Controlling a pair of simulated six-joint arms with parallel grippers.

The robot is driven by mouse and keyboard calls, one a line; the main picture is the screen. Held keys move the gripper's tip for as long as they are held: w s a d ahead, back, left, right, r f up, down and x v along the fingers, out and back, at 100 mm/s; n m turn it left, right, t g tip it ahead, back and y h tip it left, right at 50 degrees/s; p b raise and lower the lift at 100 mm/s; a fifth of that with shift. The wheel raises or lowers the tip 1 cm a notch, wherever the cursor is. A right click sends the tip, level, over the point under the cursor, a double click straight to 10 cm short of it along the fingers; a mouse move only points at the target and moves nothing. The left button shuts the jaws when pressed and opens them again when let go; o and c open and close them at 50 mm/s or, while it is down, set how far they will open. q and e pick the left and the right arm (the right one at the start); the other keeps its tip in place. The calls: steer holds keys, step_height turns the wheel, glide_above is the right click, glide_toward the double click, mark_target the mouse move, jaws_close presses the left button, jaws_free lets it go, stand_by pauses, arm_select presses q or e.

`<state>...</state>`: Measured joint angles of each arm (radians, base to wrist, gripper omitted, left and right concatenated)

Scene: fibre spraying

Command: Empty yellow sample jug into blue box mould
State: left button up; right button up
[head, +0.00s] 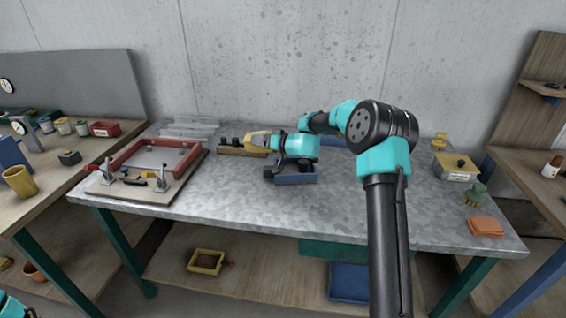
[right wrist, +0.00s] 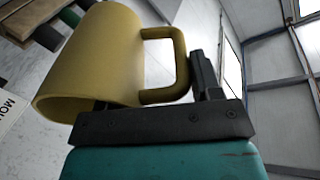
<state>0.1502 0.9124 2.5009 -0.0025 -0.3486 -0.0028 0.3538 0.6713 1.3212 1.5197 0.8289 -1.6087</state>
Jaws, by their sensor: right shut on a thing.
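The yellow sample jug (head: 259,138) is in my right gripper (head: 274,141), above the back middle of the metal table. In the right wrist view the jug (right wrist: 95,60) is tipped well over, with its rim towards the lower left. The dark jaws (right wrist: 160,98) are shut at its looped handle. No material shows leaving the jug, and its inside is mostly hidden.
A red frame (head: 127,158) on a board lies to the left.

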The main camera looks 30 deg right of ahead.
steer(key=w+a+f+g+h+b, duration=0.1)
steer(key=w+a+f+g+h, duration=0.5)
steer(key=g, duration=0.6)
steer(key=shift+w+a+f+h, duration=0.3)
steer(key=shift+w+f+h, duration=0.4)
steer(key=shift+w+h, duration=0.7)
stand_by(1.2)
steer(key=shift+s, duration=0.1)
